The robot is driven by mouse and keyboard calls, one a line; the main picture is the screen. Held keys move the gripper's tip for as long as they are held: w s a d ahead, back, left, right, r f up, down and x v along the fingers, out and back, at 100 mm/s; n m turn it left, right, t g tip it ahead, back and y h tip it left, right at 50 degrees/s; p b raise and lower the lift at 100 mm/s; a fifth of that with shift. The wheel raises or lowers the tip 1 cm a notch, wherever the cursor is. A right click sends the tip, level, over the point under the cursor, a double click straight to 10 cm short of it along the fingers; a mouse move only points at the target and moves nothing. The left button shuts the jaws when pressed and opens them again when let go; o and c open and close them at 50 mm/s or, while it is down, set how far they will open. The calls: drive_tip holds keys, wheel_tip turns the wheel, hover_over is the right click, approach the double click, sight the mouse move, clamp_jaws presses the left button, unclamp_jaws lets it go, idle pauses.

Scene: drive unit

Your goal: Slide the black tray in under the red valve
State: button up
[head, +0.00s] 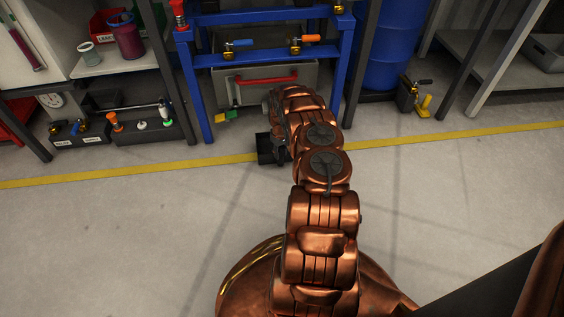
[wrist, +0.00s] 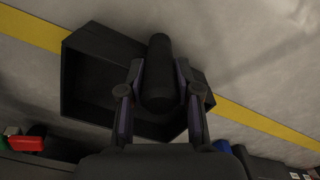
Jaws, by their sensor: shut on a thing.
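The black tray (head: 265,149) is at the yellow floor line, in front of the blue frame; my arm partly hides it. In the wrist view the open tray (wrist: 88,85) fills the middle left, with a thick dark round grip (wrist: 158,50) on it. My gripper (wrist: 160,82) is shut on this grip, one finger on each side; in the head view my gripper (head: 280,150) is mostly hidden by my wrist. A red valve-like part (head: 180,13) sits at the blue frame's upper left. I cannot tell for sure that it is the task's red valve.
The blue frame (head: 203,100) carries valves with a blue handle (head: 240,43) and an orange handle (head: 307,39). Behind it is a grey box (head: 300,75) with a red handle (head: 267,79). A fittings tray (head: 150,125) stands left, a blue drum (head: 388,45) right. The front floor is clear.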

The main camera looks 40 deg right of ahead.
drive_tip(key=shift+w+d+f+b, duration=0.15)
drive_tip(key=shift+w+d+b, duration=0.75)
drive_tip(key=shift+w, duration=0.25)
drive_tip(key=shift+w+d+f+b, duration=0.15)
drive_tip(key=shift+w+d+b, duration=0.65)
drive_tip(key=shift+w, duration=0.3)
drive_tip(key=shift+w+r, duration=0.1)
drive_tip(key=shift+r, duration=0.05)
drive_tip(key=o, duration=1.2)
drive_tip(key=shift+d, duration=0.1)
drive_tip(key=shift+o, duration=0.2)
drive_tip(key=shift+r, duration=0.15)
wheel_tip(320, 180, up, 7)
drive_tip(key=p, duration=0.3)
